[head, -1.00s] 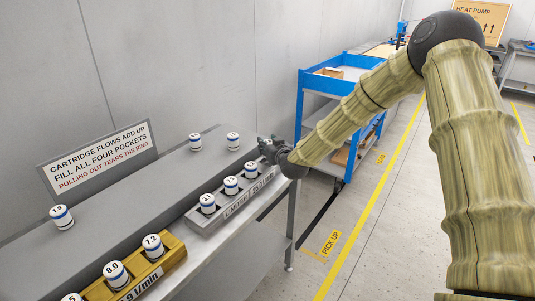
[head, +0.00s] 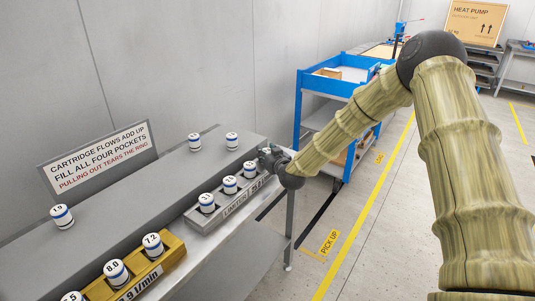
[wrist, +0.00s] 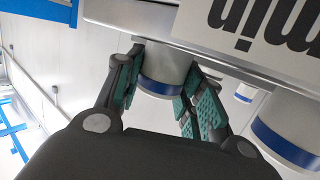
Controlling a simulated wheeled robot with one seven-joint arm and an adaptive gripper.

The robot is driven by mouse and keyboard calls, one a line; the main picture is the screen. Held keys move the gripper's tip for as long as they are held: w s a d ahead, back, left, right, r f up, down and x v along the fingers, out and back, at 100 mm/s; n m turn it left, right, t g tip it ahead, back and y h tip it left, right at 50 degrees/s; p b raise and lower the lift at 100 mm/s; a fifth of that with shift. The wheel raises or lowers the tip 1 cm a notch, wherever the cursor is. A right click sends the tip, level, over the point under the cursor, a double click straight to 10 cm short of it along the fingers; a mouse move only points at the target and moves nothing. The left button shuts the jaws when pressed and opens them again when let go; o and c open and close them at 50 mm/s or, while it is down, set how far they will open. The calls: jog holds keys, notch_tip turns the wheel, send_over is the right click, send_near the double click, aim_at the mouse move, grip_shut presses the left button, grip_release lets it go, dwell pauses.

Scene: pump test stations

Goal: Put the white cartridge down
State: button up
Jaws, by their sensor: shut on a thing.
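My gripper (wrist: 160,92) is shut on the white cartridge (wrist: 163,72), which has a blue band, with one finger on each side. The wrist view looks upside down. The cartridge's base meets the edge of the grey rack (wrist: 120,12); I cannot tell whether it is seated in a pocket. In the head view my gripper (head: 268,157) is at the far end of the grey rack (head: 197,219), and the held cartridge is mostly hidden there. Three white cartridges stand in a row in this rack, the closest to my gripper at its left (head: 250,169).
A yellow rack (head: 172,250) with several cartridges is at the front. Two loose cartridges (head: 194,142) stand on the grey bench top (head: 130,185) at the back, and one (head: 62,216) at the left. A blue cart (head: 325,88) stands beyond the bench.

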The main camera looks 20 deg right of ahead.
jog(key=shift+s+f, duration=0.15)
jog(key=shift+f, duration=0.3)
jog(key=shift+s+f, duration=0.1)
jog(key=shift+f, duration=0.2)
grip_shut()
jog(key=o, duration=1.1)
grip_release()
jog(key=shift+f, duration=0.15)
jog(key=shift+a, duration=0.1)
jog(key=shift+f, duration=0.1)
jog(key=shift+r+p, duration=0.4)
jog(key=shift+r, duration=0.3)
jog(key=b+v, duration=0.1)
jog(key=v, duration=1)
jog(key=shift+s+r, duration=0.25)
jog(key=shift+r, duration=0.2)
